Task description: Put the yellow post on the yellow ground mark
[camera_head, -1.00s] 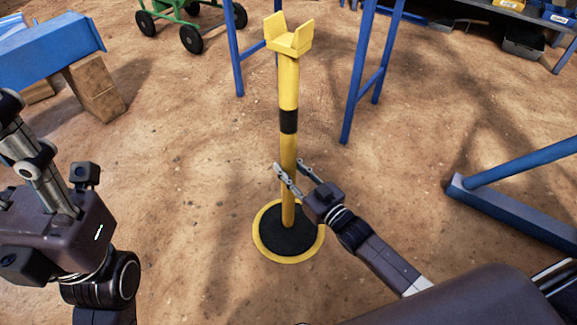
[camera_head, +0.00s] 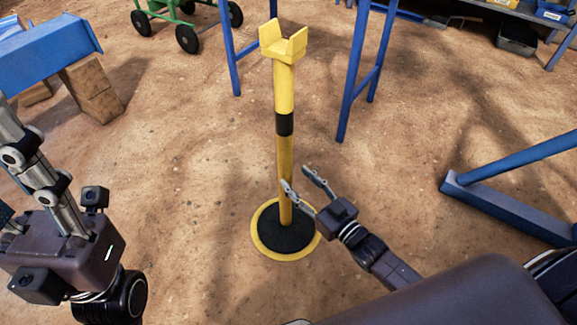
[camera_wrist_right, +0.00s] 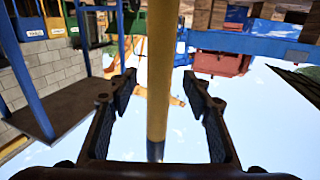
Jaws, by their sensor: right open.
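The yellow post (camera_head: 285,95) stands upright, with a black band and a yellow U-shaped top. Its round black base (camera_head: 286,238) sits inside the yellow ground mark (camera_head: 283,257), whose ring shows all around it. My right gripper (camera_head: 296,177) is open at the lower shaft, mostly to its right. One fingertip overlaps the shaft's edge in the head view; contact cannot be told. In the right wrist view the post (camera_wrist_right: 160,70) shows upright between the two open fingers. My left gripper (camera_head: 42,190) is at the left edge, away from the post; its opening is unclear.
Blue stand legs (camera_head: 354,85) rise behind the post. A blue beam frame (camera_head: 510,208) lies at the right. A blue beam (camera_head: 45,50) on wooden blocks (camera_head: 92,88) is at the left. A green wheeled cart (camera_head: 185,12) is at the back. The ground around the mark is clear.

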